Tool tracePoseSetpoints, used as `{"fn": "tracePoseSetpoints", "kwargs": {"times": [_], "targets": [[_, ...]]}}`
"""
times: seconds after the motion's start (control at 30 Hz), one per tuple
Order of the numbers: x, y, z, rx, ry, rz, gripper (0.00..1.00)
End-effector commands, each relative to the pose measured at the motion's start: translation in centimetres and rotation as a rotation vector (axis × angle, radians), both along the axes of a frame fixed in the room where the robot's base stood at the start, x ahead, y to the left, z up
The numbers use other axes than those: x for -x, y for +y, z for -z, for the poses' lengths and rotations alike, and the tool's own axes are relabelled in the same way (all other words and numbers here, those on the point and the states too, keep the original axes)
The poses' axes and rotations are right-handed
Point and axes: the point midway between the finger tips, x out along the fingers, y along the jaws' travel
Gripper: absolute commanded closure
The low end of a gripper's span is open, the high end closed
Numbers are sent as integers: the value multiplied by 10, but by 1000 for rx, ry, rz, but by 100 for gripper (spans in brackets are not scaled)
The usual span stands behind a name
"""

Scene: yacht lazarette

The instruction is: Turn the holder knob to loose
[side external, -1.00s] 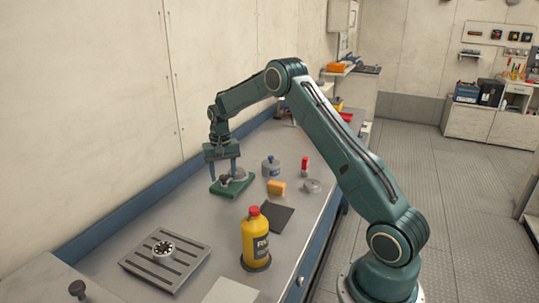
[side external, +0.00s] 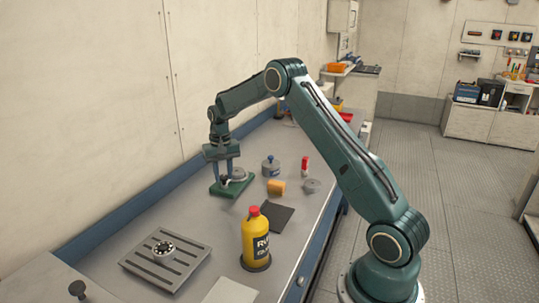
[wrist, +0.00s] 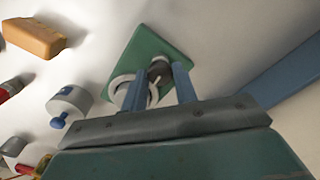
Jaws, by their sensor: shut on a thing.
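The holder is a green square base (side external: 217,191) with a pale grey ring (wrist: 122,88) on it, lying on the bench. A dark round knob (wrist: 159,71) sits on the base beside the ring. My gripper (side external: 228,176) points down over the holder; its two blue fingers also show in the wrist view (wrist: 158,78). The fingers are on either side of the knob and shut on it. One finger partly hides the ring. I cannot read any marking on the knob.
A grey-and-blue canister (side external: 271,166), an orange block (side external: 276,187), a grey round part (side external: 312,186) and a red-and-white item (side external: 305,167) stand right of the holder. A yellow bottle (side external: 256,240), dark mat (side external: 278,218) and slotted plate (side external: 165,262) are nearer. The wall is close on the left.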

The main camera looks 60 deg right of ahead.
Motion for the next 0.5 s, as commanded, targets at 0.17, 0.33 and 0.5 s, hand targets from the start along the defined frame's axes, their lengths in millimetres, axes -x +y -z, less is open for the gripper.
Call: {"fn": "tracePoseSetpoints", "kwargs": {"times": [0.17,0.33,0.5], "targets": [[0,0,0,0,0,-98,94],[0,0,-1,0,0,-232,94],[0,0,-1,0,0,-390,94]]}}
